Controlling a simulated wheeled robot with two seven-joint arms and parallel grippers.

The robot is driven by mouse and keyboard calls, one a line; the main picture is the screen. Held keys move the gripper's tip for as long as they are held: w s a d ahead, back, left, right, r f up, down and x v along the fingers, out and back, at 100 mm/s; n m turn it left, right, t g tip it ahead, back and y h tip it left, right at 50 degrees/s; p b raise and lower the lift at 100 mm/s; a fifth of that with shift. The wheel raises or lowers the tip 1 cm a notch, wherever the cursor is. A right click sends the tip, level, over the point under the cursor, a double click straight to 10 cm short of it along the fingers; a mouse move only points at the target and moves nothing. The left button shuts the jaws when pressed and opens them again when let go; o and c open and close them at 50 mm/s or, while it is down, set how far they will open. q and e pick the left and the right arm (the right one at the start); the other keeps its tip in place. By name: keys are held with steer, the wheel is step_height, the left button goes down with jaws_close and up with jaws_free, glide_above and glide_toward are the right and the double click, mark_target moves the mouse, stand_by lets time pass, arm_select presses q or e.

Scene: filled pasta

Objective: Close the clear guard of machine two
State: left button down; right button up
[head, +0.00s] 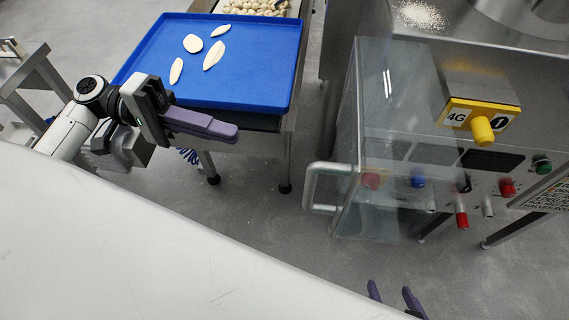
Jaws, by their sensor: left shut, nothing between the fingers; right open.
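The clear guard (385,110) is a see-through panel at the left front of the steel machine (465,75). It seems to stand out from the machine's front, but I cannot tell its exact angle. Its pale bar handle (310,188) is on its left side.
The blue tray (262,70) holds several flat pale dough pieces on a steel stand. A container of small pasta pieces (252,7) is behind it. Knobs and buttons (507,187) line the machine's front. Grey floor (260,225) is open between tray and machine.

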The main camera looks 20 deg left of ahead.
arm_select(q)
steer(key=s+d+r+p, duration=0.2)
steer(key=d, duration=1)
steer(key=shift+s+d+m+g+h, duration=0.15)
steer(key=shift+d+m+g+h, duration=0.15)
steer(key=shift+h, duration=0.1)
arm_select(e)
steer(key=shift+s+d+r, duration=0.15)
steer(key=shift+d+r, duration=0.25)
steer(key=shift+r, duration=0.15)
